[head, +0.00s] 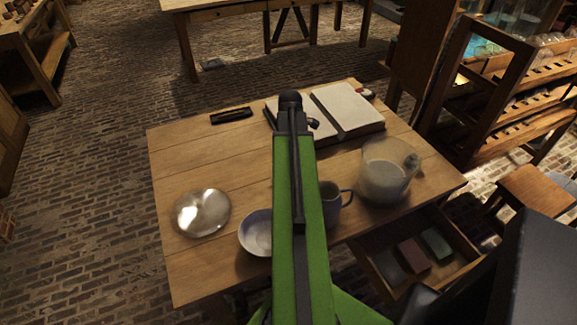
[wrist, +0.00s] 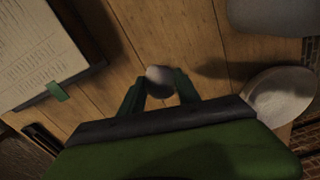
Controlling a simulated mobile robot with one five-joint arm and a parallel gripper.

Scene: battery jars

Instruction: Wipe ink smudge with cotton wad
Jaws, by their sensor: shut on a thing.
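My gripper (wrist: 160,82) has two green fingers shut on a small round whitish-grey wad (wrist: 158,75) in the wrist view. The wad is over the wooden tabletop; I cannot tell whether it touches the wood. In the head view my green arm reaches away over the table (head: 180,150) and hides my fingers and the wad. I cannot make out an ink smudge in either view.
An open book (head: 346,108) lies at the back, a dark case (head: 231,116) left of it. A shiny round dish (head: 202,213), bowl (head: 256,236), mug (head: 330,205) and glass jar (head: 386,172) stand nearer. An open drawer (head: 470,262) holds blocks. The left tabletop is mostly clear.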

